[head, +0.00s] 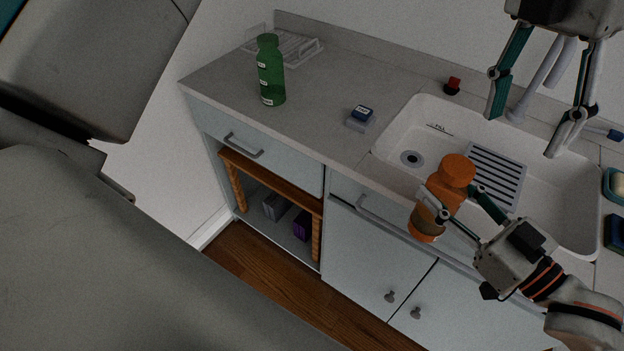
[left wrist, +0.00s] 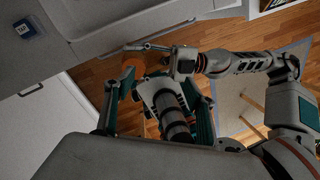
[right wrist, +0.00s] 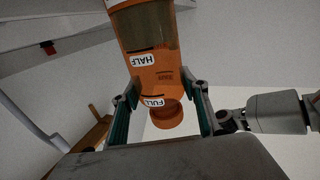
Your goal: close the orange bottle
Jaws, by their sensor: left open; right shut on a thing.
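The orange bottle (head: 428,220) is held tilted by my right gripper (head: 454,202), in front of the sink's near edge. Its orange cap (head: 458,168) is at the upper end in the head view, and it shows at the bottle's neck in the right wrist view (right wrist: 167,116). I cannot tell how tightly it sits. The bottle bears "HALF" and "FULL" labels (right wrist: 145,60). My right gripper's fingers close on the bottle's sides. My left gripper (head: 526,130) is open and empty, above the sink, up and right of the cap. The bottle is partly visible in the left wrist view (left wrist: 130,72).
A green bottle (head: 271,75) stands on the left of the counter (head: 325,75), near a white rack (head: 296,46). A small blue-topped item (head: 361,115) sits left of the sink (head: 402,136). A red-topped item (head: 453,86) is behind it. Sponges are at far right.

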